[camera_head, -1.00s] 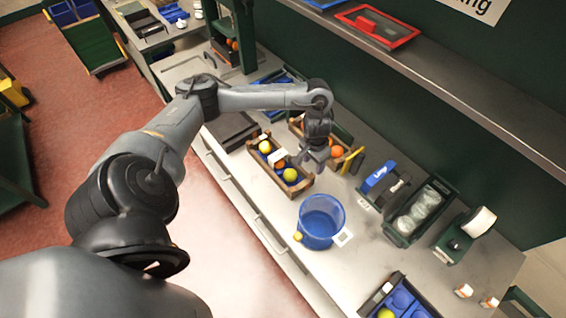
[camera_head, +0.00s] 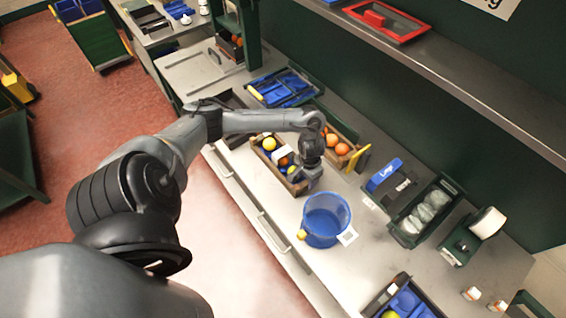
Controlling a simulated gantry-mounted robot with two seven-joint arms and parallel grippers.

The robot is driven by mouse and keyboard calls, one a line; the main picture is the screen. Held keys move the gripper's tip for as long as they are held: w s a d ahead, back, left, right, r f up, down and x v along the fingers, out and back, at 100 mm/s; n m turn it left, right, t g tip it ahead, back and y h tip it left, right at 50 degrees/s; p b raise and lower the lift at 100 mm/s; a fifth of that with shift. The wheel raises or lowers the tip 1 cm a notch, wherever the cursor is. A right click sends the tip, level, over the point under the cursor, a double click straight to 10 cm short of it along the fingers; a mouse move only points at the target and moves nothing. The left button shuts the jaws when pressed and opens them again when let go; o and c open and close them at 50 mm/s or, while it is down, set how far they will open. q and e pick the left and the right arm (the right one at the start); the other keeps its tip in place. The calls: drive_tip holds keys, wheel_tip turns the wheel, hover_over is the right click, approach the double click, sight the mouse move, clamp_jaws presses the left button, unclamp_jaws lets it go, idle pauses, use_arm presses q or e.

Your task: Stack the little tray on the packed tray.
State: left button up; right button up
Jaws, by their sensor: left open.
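A narrow wooden tray (camera_head: 259,153) holding yellow and orange fruit with a white label stands left of the blue bucket. A second wooden tray (camera_head: 347,131) with several oranges stands behind it. A dark tray with blue compartments (camera_head: 374,304) and a yellow-green fruit is cut off at the bottom edge. I cannot tell which of these is the little tray and which the packed one. My left gripper (camera_head: 309,178) is open, pointing down at the right end of the near wooden tray and hiding part of it. Contact cannot be told. My right gripper is out of view.
A blue bucket (camera_head: 326,220) stands close to the right of my left gripper. A blue tray (camera_head: 283,86) lies behind the wooden trays. A dark bin with clear bags (camera_head: 425,210) and a tape dispenser (camera_head: 470,235) stand to the right.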

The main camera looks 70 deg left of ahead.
use_arm(q)
drive_tip(key=shift+f, duration=1.05)
drive_tip(key=shift+c, duration=0.4)
clamp_jaws()
drive_tip(key=shift+r, duration=0.15)
